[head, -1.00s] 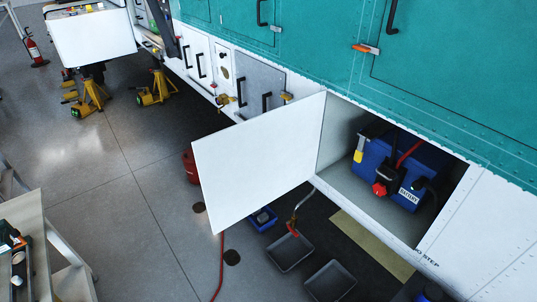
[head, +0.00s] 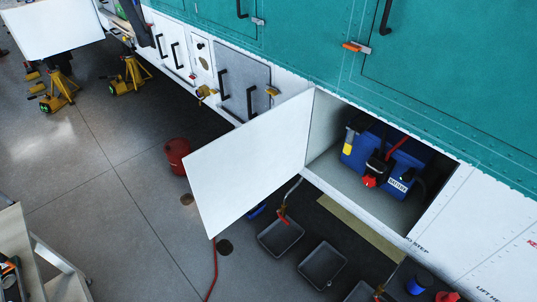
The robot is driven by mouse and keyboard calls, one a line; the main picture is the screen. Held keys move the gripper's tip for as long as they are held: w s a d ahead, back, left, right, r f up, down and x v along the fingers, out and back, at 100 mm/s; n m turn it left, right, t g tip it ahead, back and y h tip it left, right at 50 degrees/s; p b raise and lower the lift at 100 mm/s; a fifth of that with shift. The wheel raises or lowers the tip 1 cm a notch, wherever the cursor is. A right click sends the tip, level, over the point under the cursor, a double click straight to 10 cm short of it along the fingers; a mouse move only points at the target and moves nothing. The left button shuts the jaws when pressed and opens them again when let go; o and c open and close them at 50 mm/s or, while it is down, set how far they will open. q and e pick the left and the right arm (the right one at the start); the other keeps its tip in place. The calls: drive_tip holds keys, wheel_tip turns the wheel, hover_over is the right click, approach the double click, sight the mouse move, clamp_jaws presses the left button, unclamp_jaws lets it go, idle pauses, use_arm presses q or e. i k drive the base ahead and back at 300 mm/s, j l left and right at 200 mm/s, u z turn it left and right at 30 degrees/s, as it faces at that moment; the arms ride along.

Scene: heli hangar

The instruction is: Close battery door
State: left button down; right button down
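The white battery door (head: 252,160) stands open, swung out from the left edge of the battery bay in the helicopter's white lower side. Inside the open bay (head: 327,168) sits a blue battery (head: 361,157) with a red knob, a black connector and a yellow tag. Its white label faces out. The door hides part of the floor and the fuselage behind it. Neither of my grippers shows in the head view.
Black trays (head: 322,266) lie on the floor below the bay. A red bucket (head: 177,156) stands behind the door, and a red hose (head: 213,272) runs on the floor. Yellow jacks (head: 131,75) stand at the upper left. A cart (head: 35,262) is at the lower left. Grey floor between is open.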

sight(228, 176)
drive_tip(key=i+j+z, duration=0.25)
drive_tip(key=j+z, duration=0.2)
drive_tip(key=j, duration=0.15)
drive_tip(key=i+j+z, duration=0.25)
drive_tip(key=j, duration=0.15)
drive_tip(key=j+z, duration=0.25)
drive_tip(key=i+j+z, duration=0.2)
drive_tip(key=j, duration=0.3)
drive_tip(key=k, duration=0.1)
